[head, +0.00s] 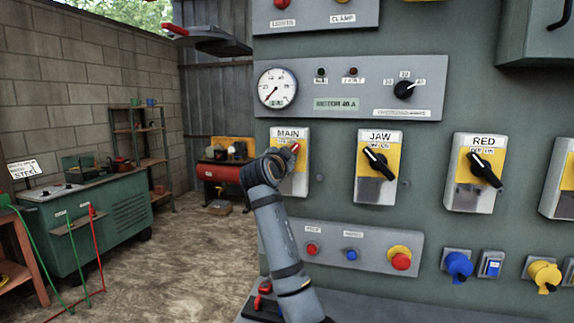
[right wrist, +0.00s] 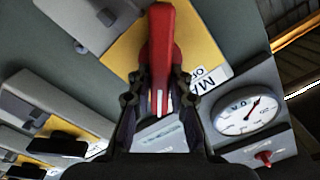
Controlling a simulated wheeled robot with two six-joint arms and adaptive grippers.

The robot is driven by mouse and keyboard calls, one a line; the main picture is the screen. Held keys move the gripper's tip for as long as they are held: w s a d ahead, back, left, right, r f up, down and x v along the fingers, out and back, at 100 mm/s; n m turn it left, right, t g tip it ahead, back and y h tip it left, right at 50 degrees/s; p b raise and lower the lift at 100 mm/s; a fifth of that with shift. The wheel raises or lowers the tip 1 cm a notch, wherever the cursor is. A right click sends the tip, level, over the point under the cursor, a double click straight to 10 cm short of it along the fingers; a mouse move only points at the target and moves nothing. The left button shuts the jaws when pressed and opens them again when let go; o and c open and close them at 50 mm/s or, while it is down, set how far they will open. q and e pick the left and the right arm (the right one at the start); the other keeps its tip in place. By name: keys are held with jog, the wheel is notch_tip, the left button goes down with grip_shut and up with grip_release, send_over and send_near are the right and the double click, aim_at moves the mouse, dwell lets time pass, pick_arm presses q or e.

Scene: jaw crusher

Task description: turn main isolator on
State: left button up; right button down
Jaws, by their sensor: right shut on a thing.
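The main isolator (head: 302,172) is a grey and yellow switch box labelled MAIN, at the left end of a row on the green panel. Its red handle (head: 295,148) pokes out just past my right gripper (head: 283,157), which covers much of the box's left side. In the right wrist view, the red handle (right wrist: 161,35) lies between the two fingers of my right gripper (right wrist: 160,92), which is shut on it. The yellow plate (right wrist: 122,48) and part of the MAIN label show behind it. My left gripper is not in view.
The JAW isolator (head: 378,165) and RED isolator (head: 476,172), both with black handles, sit to the right. A dial gauge (head: 277,88) is above. A push-button panel (head: 345,247) is below.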

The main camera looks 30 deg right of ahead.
jog(key=shift+m, duration=0.3)
dwell(0.4)
jog(key=c, duration=1.2)
grip_release()
jog(key=v, duration=1.2)
jog(key=shift+s, duration=0.1)
